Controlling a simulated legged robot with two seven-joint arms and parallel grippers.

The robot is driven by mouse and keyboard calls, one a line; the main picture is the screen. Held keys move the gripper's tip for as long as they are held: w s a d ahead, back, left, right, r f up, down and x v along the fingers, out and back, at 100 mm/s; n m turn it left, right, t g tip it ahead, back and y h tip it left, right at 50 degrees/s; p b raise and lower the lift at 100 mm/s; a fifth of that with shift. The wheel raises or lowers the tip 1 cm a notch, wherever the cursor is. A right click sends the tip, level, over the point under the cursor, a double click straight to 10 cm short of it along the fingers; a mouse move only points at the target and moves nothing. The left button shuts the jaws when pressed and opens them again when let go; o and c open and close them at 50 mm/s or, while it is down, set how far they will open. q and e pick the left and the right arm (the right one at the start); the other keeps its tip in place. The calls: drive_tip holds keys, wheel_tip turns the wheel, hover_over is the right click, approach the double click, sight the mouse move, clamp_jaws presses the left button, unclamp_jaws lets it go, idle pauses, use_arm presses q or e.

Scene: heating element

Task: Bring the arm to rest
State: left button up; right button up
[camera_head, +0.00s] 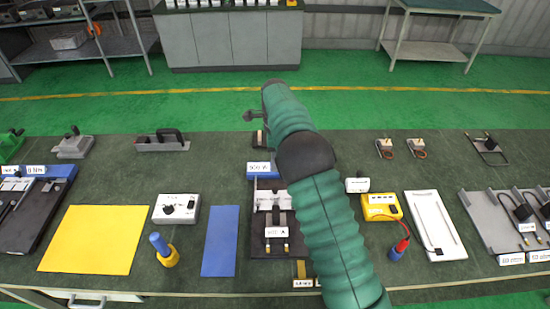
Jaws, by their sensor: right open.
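My right arm, in a green ribbed sleeve with a dark elbow joint, comes in from the bottom edge right of centre. It reaches up and slightly left across the table. My right gripper (252,116) is at its far end, above the back edge of the table. It shows small and dark, it is open, and I see nothing held in it. My left gripper is not in view. The arm hides part of the table's middle and part of the black board (262,246) with a white labelled unit.
A dark green table (330,160) carries a yellow mat (92,240), a blue mat (220,241), a white box (176,209), a yellow meter (381,207), a white panel (434,225) and a grey rack (490,225). Green floor lies beyond, with cabinets (230,39) behind.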

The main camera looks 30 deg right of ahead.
drive_tip(key=shift+a+r, duration=0.2)
drive_tip(key=shift+r, duration=0.45)
drive_tip(key=shift+d, duration=0.15)
drive_tip(key=s+a+f+n+t+b, duration=0.1)
drive_tip(key=s+a+f+n, duration=0.1)
drive_tip(key=s+a+n, duration=0.6)
drive_tip(key=s+a+f+n+t+b, duration=0.1)
drive_tip(key=s+a+f+n, duration=0.2)
drive_tip(key=s+a+n, duration=0.5)
drive_tip(key=s+n, duration=0.8)
drive_tip(key=shift+s+a+f+t, duration=0.15)
drive_tip(key=shift+a+f+t, duration=0.1)
drive_tip(key=shift+f+t, duration=0.1)
drive_tip(key=shift+s+a, duration=0.1)
drive_tip(key=shift+a, duration=0.15)
